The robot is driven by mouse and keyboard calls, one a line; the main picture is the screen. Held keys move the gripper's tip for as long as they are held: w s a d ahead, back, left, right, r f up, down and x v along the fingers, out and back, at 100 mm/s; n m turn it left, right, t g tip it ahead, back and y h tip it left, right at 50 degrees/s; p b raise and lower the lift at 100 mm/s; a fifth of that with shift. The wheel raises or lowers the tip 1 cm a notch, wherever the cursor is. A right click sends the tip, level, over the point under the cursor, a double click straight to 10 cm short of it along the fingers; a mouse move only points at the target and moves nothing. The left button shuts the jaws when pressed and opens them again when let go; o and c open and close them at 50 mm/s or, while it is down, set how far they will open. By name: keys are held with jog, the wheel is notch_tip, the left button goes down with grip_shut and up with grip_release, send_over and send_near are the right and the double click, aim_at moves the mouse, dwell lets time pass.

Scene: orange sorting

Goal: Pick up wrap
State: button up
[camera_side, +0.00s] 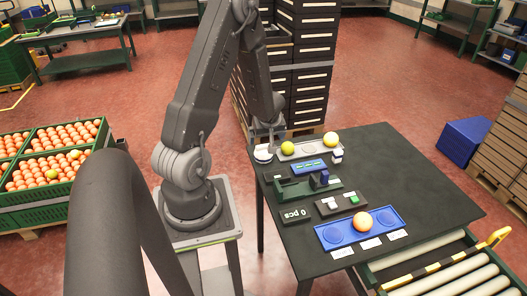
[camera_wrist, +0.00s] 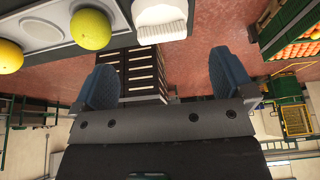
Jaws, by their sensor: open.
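A white ribbed piece, which looks like the wrap (camera_wrist: 160,20), shows at the top of the wrist view, partly cut off by the picture edge. In the side view the white wrap (camera_side: 263,154) sits at the table's far left corner, beside the grey tray. My gripper (camera_side: 268,132) is close to it in the side view. In the wrist view my gripper (camera_wrist: 165,80) has its two dark blue fingers wide apart, with nothing between them. The wrap lies beyond the fingertips, apart from them.
A grey tray (camera_side: 308,149) holds a yellow-green fruit (camera_side: 288,148) and a yellow-orange fruit (camera_side: 331,139). A green fixture (camera_side: 294,190), a dark block marked "0 pcs" (camera_side: 294,215) and a blue tray (camera_side: 333,236) with an orange (camera_side: 363,221) are nearer. The table's right side is clear.

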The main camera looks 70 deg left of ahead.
aim_at(264, 145)
jog(key=shift+x, duration=4.05)
jog(key=shift+s+d, duration=0.1)
jog(key=shift+s, duration=0.05)
jog(key=shift+c, duration=0.2)
jog(key=c, duration=0.9)
